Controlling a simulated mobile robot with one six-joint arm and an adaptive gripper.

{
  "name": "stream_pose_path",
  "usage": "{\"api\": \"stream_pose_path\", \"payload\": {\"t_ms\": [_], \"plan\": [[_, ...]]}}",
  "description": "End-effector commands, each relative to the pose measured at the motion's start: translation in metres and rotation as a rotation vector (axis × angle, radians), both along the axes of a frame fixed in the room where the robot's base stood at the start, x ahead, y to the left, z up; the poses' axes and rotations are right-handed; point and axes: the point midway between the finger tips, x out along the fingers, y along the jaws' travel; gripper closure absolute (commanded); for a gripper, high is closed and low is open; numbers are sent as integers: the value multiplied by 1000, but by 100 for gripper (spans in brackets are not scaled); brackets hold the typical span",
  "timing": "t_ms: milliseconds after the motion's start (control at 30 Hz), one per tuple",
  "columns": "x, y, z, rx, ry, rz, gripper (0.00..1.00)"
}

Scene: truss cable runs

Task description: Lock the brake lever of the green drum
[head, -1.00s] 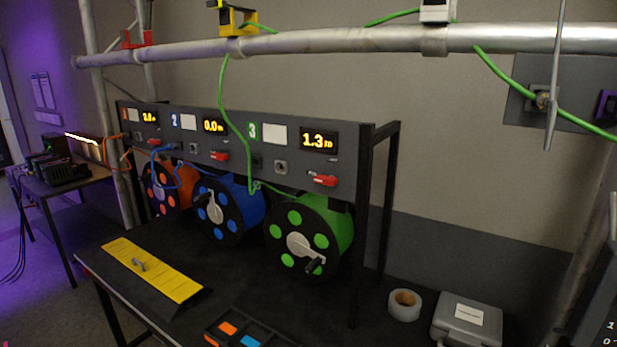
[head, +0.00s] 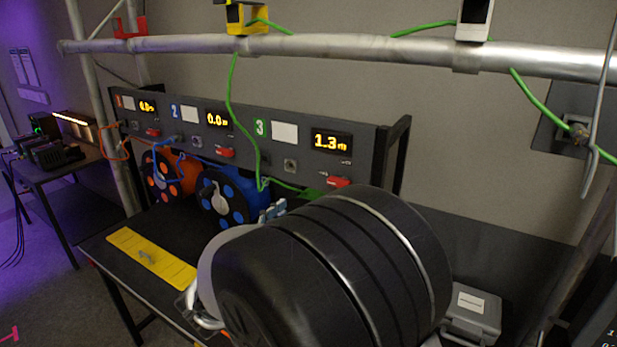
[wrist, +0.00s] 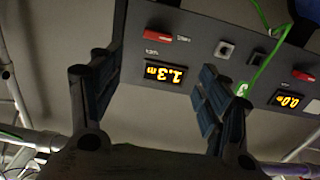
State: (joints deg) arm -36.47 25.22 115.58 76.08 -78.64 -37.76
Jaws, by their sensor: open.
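The red brake lever (head: 338,182) of the green drum sits on panel section 3, below the 1.3 display (head: 331,141). In the upside-down wrist view, the same red lever (wrist: 158,37) shows beyond the fingers, near the 1.3 display (wrist: 166,73). My gripper (wrist: 160,78) is open, its fingers apart with nothing between them, and the lever appears apart from them. Only a sliver of the green drum (head: 313,194) shows in the head view; my arm hides the rest. A green cable (head: 234,100) hangs down in front of the panel.
The blue drum (head: 222,197) and orange drum (head: 162,175) stand to the left, with another red lever (head: 226,152) above the blue one. A silver truss tube (head: 350,48) crosses above. A yellow plate (head: 150,258) and a grey case (head: 470,312) lie on the table.

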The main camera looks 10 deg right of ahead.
Motion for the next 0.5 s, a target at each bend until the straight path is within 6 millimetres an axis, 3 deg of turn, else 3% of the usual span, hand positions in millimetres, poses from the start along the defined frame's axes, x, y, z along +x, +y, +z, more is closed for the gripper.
{"api": "stream_pose_path", "payload": {"t_ms": [167,500], "plan": [[12,-12,-1,-5,-1,-13,30],[70,-55,-1,-3,-2,-12,30]]}}
